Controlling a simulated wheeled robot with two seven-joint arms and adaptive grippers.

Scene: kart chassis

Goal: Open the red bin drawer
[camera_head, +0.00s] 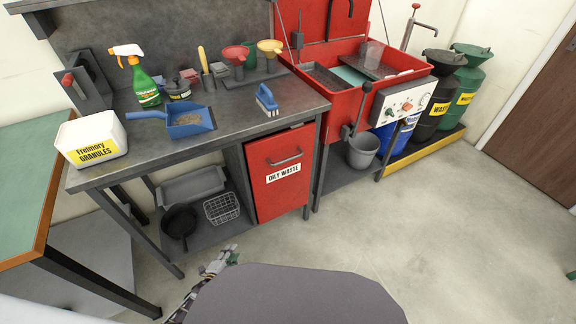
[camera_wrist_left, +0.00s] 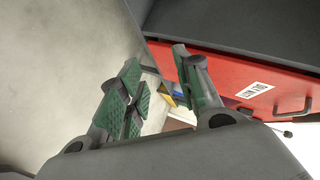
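The red bin drawer (camera_head: 275,196), labelled "OILY WASTE", is closed under the right part of the grey workbench. Its grey bar handle (camera_head: 285,158) is near the top of its front. My left gripper (camera_head: 221,260) is low in front of the bench, below and left of the drawer front and apart from it. In the left wrist view my left gripper (camera_wrist_left: 157,64) has its green-padded fingers spread, with nothing between them. The red drawer front (camera_wrist_left: 225,72) shows there beyond the fingers, with its handle (camera_wrist_left: 293,109) at the right. My right gripper is not in view.
The workbench (camera_head: 240,112) carries a spray bottle (camera_head: 136,77), a blue dustpan (camera_head: 188,121) and a blue brush (camera_head: 267,99). A wire basket (camera_head: 222,208) sits on the lower shelf. A grey bucket (camera_head: 363,150) stands right of the drawer. The floor before the drawer is clear.

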